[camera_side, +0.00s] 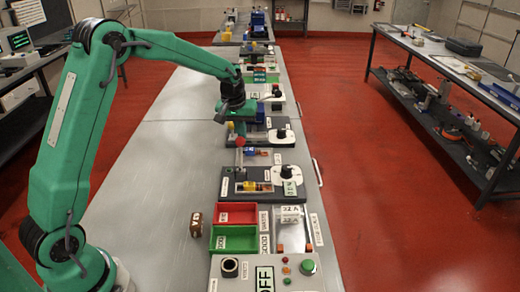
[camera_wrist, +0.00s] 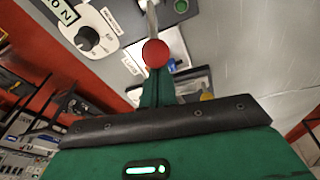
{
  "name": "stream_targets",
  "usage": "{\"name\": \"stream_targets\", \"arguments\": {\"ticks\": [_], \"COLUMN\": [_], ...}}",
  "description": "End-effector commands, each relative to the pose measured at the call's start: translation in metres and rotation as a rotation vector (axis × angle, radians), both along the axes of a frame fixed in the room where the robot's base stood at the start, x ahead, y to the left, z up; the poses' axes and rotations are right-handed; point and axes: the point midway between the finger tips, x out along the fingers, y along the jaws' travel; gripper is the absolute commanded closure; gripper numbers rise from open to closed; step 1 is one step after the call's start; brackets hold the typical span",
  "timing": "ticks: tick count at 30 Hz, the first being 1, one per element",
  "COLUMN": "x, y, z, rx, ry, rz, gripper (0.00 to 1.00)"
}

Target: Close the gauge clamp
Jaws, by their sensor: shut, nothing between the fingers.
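The clamp lever is a grey metal bar with a red ball knob (camera_side: 240,142). In the side view it stands roughly upright at the left of a dark station plate with a white dial (camera_side: 289,174). The red knob (camera_wrist: 155,53) also shows in the wrist view, with its bar (camera_wrist: 152,18) running to the top edge. My gripper (camera_side: 240,128) is shut and empty, with its green fingers (camera_wrist: 157,90) close to the knob. I cannot tell whether they touch it. The lower end of the lever is small and unclear.
Nearer on the bench are a red tray (camera_side: 236,212), a green tray (camera_side: 234,239) and a brown cylinder (camera_side: 196,225). A panel with a green button (camera_side: 307,267) is at the front. More stations stand farther back. The bench's left side is bare.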

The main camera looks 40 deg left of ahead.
Motion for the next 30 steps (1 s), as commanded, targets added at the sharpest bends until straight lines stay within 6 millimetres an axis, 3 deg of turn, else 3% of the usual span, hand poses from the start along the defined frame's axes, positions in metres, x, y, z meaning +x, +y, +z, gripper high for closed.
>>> {"name": "stream_targets", "arguments": {"ticks": [18,30], "x": [-0.036,-0.044], "y": [-0.036,-0.044], "z": [0.011,0.011], "rx": [-0.013,-0.017], "ry": [0.008,0.007], "rz": [-0.005,-0.002], "gripper": [1.0,1.0]}}
